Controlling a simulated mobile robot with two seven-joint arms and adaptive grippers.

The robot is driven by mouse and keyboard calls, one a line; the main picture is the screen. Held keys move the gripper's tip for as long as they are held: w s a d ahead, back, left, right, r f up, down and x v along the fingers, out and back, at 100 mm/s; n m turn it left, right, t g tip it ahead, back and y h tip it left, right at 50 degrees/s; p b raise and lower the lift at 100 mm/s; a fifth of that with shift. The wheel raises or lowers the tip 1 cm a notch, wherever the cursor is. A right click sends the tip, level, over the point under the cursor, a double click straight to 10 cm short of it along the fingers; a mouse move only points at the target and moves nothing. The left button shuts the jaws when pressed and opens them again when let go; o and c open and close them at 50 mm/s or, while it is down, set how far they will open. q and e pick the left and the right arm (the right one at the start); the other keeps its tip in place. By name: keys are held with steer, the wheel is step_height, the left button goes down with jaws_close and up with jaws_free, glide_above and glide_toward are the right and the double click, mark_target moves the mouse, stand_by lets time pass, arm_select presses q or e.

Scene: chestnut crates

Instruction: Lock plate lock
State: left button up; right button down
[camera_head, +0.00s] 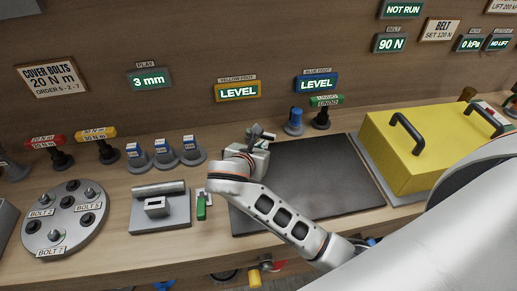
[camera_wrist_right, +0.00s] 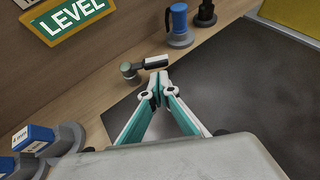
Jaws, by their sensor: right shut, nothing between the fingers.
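A small lever with a silver round pivot and a dark handle, which looks like the plate lock (camera_wrist_right: 145,67), stands at the far edge of the dark plate (camera_wrist_right: 235,80). In the head view the lock (camera_head: 262,131) shows just behind my right gripper, and the dark plate (camera_head: 330,180) lies under and right of my arm. My right gripper (camera_wrist_right: 157,92) is shut and empty, its teal fingers pointing toward the lock and appearing just short of it. In the head view the right gripper (camera_head: 274,143) is partly hidden by its own wrist. My left gripper is not in view.
A blue cylinder (camera_head: 295,121) and a black-based green-topped piece (camera_head: 322,114) stand behind the plate. Several blue-labelled blocks (camera_head: 164,151) stand left, above a grey fixture (camera_head: 160,211) and a round bolted flange (camera_head: 68,218). A yellow cover (camera_head: 425,150) with black handles sits right.

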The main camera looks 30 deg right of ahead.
steer(key=x, duration=0.2)
steer(key=shift+w+d+f, duration=0.15)
steer(key=shift+d, duration=0.05)
steer(key=shift+w+d+f, duration=0.3)
steer(key=shift+w+d, duration=0.1)
steer(key=shift+w, duration=0.05)
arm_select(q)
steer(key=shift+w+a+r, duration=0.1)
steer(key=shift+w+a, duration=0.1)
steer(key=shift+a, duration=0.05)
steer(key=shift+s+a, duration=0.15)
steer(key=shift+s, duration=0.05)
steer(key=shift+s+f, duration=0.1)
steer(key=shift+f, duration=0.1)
arm_select(e)
steer(key=shift+d+n+t, duration=0.2)
steer(key=shift+n+t, duration=0.1)
